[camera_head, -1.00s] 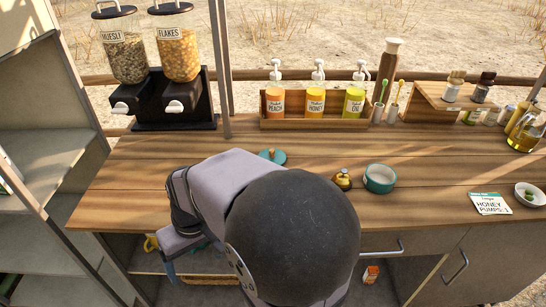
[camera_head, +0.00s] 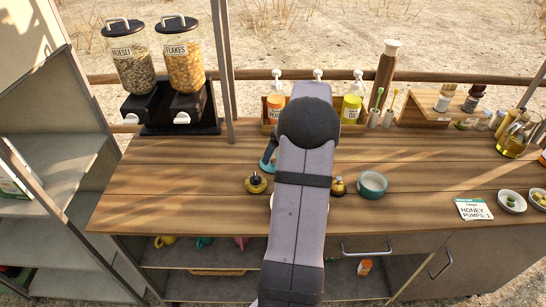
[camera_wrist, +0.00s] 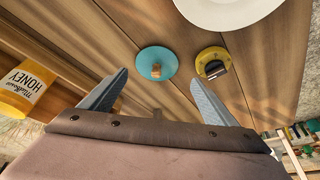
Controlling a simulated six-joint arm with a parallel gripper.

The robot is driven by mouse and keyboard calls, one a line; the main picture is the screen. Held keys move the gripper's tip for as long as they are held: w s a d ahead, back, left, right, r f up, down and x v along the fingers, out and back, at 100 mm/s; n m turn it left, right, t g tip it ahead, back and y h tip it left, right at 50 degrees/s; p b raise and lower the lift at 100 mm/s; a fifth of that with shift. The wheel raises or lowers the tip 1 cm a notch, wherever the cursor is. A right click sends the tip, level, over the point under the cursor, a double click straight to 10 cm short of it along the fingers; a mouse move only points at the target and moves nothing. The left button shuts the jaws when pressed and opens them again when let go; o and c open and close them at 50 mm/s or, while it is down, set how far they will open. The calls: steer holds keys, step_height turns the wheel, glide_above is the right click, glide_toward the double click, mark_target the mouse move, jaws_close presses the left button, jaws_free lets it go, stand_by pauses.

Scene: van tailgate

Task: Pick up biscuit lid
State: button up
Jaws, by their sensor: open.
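The biscuit lid appears to be the round teal lid with a small wooden knob (camera_wrist: 157,62), lying knob up on the wooden counter in the wrist view. My gripper (camera_wrist: 157,80) is open and empty, its two grey-blue fingers spread to either side of the line to the lid. The lid lies ahead of the fingertips, and I see no contact. In the head view my arm covers most of the lid, and one finger (camera_head: 268,155) shows at the arm's left edge.
A yellow-rimmed round piece with a dark top (camera_wrist: 212,63) lies close right of the lid, with a white dish (camera_wrist: 225,8) beyond. A honey pump bottle (camera_wrist: 27,88) is at left. A teal pot (camera_head: 372,184) stands right of my arm. Cereal dispensers (camera_head: 165,70) stand back left.

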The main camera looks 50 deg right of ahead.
steer(key=shift+s+d+f, duration=0.1)
steer(key=shift+s+d, duration=0.05)
steer(key=shift+d, duration=0.3)
steer(key=shift+p+x, duration=0.35)
steer(key=shift+x, duration=0.7)
steer(key=shift+w+p+x, duration=0.2)
steer(key=shift+p+x, duration=0.35)
steer(key=shift+x, duration=0.35)
steer(key=shift+w+p+x, duration=0.2)
steer(key=shift+p+x, duration=0.35)
steer(key=shift+x, duration=0.35)
steer(key=shift+w+a+f, duration=0.1)
steer(key=shift+w+f, duration=0.2)
steer(key=shift+f, duration=0.25)
steer(key=c, duration=0.8)
steer(key=shift+c, duration=0.2)
